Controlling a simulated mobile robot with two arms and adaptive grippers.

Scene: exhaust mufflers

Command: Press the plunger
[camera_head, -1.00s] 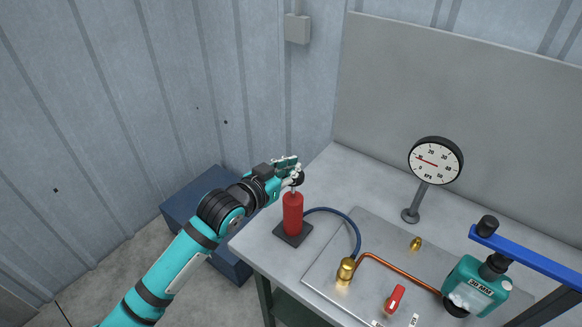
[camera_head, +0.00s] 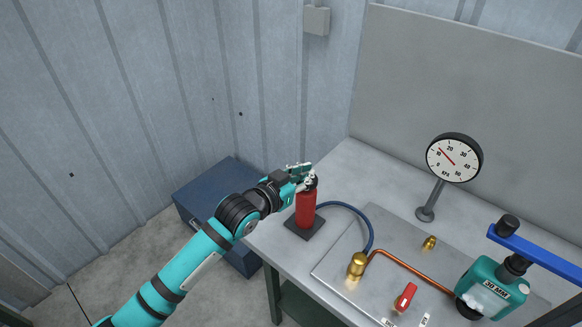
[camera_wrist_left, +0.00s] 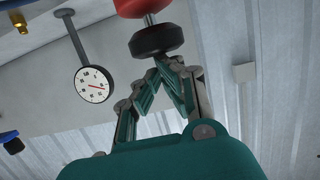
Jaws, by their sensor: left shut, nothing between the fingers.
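A red pump cylinder (camera_head: 306,212) stands upright on a dark square base (camera_head: 304,229) at the table's left end. Its plunger has a black knob (camera_head: 312,183) low over the cylinder top. In the left wrist view the black knob (camera_wrist_left: 156,40) shows with a short bit of rod between it and the red cylinder (camera_wrist_left: 150,7). My left gripper (camera_head: 305,176) is at the knob, its fingers shut and empty. In the left wrist view the fingertips (camera_wrist_left: 164,62) meet at the knob's end face and appear to touch it. My right gripper is not in view.
A round gauge (camera_head: 454,157) on a stand has its needle off the low end. A blue hose (camera_head: 345,208) runs to a brass fitting (camera_head: 356,265) and copper pipe. A blue chest (camera_head: 205,185) stands behind my arm.

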